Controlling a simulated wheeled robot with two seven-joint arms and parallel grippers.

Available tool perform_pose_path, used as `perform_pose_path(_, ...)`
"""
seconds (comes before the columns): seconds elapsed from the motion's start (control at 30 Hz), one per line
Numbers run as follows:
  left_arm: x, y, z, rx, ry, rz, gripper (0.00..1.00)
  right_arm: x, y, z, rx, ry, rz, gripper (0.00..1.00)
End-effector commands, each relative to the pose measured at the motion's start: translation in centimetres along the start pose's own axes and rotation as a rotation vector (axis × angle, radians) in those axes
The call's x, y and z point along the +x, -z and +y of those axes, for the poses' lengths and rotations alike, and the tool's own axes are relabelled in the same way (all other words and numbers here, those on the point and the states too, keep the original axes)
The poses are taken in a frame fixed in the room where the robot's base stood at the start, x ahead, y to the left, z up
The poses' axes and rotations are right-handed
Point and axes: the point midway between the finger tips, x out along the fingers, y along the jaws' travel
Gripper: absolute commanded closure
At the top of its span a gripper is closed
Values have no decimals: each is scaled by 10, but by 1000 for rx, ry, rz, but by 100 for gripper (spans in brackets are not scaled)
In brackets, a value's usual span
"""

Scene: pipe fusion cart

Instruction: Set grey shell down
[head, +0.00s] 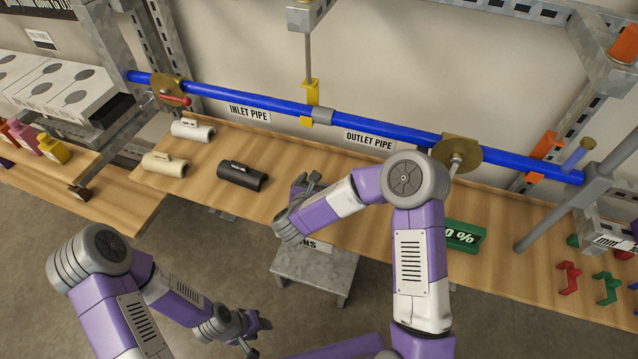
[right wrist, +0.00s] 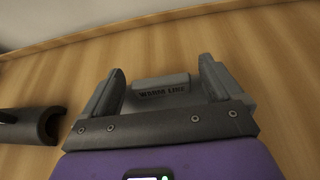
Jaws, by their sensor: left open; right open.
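The grey shell (right wrist: 160,83), with dark lettering on it, lies on the wooden bench in the right wrist view. It sits between the two spread fingers of my right gripper (right wrist: 161,88), with a gap visible at the upper part of each side. In the head view my right gripper (head: 306,184) is over the bench, right of the black shell, and hides most of the grey shell. My left gripper (head: 254,326) is open and empty, low over the floor in front of the bench.
On the bench (head: 335,215) lie a black shell (head: 242,177), a cream shell (head: 160,167) and a white shell (head: 196,133). A blue pipe (head: 245,100) runs above the bench's back. A grey stool (head: 312,268) stands in front. A green block (head: 462,236) is on the right.

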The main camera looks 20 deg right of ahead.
Motion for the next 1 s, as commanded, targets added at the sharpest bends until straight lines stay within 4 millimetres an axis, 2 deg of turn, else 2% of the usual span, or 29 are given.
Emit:
perform_pose_path(0.07,-5,0,2,0,0,0,57,-2,-4,0,1,0,1,7)
perform_pose_path(0.13,-7,0,3,0,0,0,57,-13,-4,2,-2,-5,-1,7)
perform_pose_path(0.4,-19,-1,7,0,0,0,57,-73,-5,2,-4,-6,-2,7)
perform_pose_path(0.6,-24,-1,9,0,0,0,57,-107,-4,1,-3,-4,-1,7)
perform_pose_path(0.8,-26,-1,10,0,0,0,57,-121,-3,0,-2,-2,0,7)
perform_pose_path(1.0,-26,-1,10,0,0,0,57,-121,-2,0,-1,0,0,7)
